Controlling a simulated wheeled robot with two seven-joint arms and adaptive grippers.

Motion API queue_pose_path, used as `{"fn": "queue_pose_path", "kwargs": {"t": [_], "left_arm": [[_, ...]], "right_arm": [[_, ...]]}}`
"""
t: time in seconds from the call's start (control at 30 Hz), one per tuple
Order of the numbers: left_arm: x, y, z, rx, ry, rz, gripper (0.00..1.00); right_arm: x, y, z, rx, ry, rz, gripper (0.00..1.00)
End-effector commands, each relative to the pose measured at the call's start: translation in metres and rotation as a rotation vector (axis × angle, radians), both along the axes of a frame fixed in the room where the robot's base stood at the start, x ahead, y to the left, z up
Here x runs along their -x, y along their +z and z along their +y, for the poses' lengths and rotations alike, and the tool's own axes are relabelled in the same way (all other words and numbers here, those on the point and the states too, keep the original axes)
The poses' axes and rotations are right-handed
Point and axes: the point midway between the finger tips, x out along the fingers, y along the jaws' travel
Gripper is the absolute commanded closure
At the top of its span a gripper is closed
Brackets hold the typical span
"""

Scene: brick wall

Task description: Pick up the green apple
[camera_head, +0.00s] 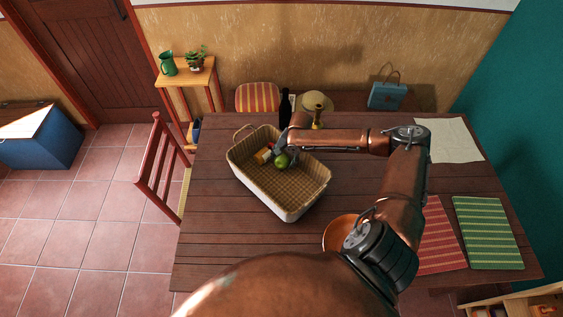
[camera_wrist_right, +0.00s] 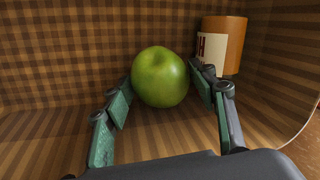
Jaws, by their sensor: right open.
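The green apple (camera_head: 282,161) lies in the wicker basket (camera_head: 301,204), near its far side. In the right wrist view the apple (camera_wrist_right: 160,77) sits between the fingertips of my right gripper (camera_wrist_right: 157,88). The gripper is open, with green-padded fingers on either side of the apple; I cannot tell whether either finger touches it. In the head view my right arm reaches over the basket from the right, and its gripper (camera_head: 280,151) points down into it. My left gripper is out of view.
An orange jar with a white label (camera_wrist_right: 222,46) stands close beside the right fingertip in the basket. The basket walls surround the gripper. An orange bowl (camera_head: 338,229) and striped mats (camera_head: 487,232) lie on the wooden table (camera_head: 215,250). A dark bottle (camera_head: 285,106) stands behind the basket.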

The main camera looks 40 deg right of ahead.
Motion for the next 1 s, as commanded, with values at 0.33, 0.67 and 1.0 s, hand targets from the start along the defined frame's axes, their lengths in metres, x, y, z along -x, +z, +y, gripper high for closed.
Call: {"fn": "queue_pose_path", "kwargs": {"t": [0.33,0.67,1.0], "left_arm": [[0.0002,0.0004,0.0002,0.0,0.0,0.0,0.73],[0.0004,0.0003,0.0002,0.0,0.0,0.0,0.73],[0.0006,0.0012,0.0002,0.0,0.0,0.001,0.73]], "right_arm": [[-0.0006,0.0009,-0.0002,0.001,0.001,-0.001,0.58],[-0.0002,0.0005,-0.0004,0.001,0.0,-0.001,0.81],[-0.0005,0.005,-0.0008,0.001,-0.001,-0.002,0.81]]}}
